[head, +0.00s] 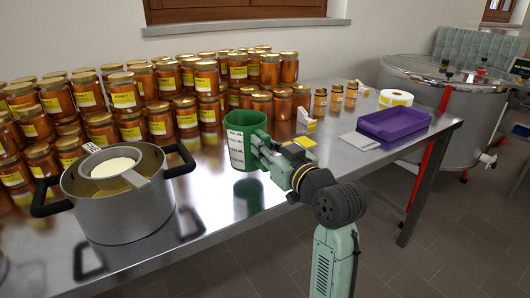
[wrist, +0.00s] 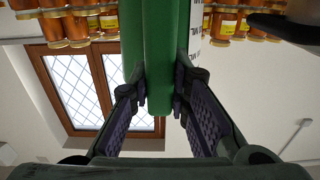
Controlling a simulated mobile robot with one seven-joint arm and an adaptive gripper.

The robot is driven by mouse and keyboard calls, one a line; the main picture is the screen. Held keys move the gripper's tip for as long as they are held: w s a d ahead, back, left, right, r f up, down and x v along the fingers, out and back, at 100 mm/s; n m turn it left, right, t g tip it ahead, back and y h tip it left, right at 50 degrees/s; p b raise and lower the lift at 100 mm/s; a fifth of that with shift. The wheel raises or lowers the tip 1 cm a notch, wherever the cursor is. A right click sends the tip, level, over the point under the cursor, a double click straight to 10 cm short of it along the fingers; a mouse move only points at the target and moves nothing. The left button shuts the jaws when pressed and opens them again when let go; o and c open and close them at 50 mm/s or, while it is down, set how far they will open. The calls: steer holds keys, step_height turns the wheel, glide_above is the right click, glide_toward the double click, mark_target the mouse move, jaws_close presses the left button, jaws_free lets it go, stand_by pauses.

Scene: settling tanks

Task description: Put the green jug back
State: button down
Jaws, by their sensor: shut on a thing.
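The green jug (head: 240,142) is upright over the middle of the steel table (head: 215,230), with a white marked scale on its side. My gripper (head: 267,152) comes from the right and is shut on the jug's handle. In the wrist view my gripper (wrist: 160,98) has a finger on each side of the green handle (wrist: 159,75), and the jug fills the upper middle. A dark green reflection shows in the tabletop below the jug. I cannot tell for sure whether its base touches the table.
Many honey jars (head: 160,120) crowd the table's back left. A steel pot (head: 118,205) with a strainer stands at the left front. Right of the jug are small jars (head: 337,92), a label roll (head: 396,97) and a purple tray (head: 394,122). A steel tank (head: 440,110) stands beyond.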

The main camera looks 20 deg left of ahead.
steer(key=shift+w+f, duration=0.1)
steer(key=shift+w, duration=0.1)
step_height(320, 180, down, 3)
steer(key=shift+f+p, duration=0.15)
steer(key=shift+p, duration=0.25)
steer(key=shift+f+b, duration=0.35)
steer(key=c, duration=1.5)
jaws_free()
steer(key=shift+r, duration=0.1)
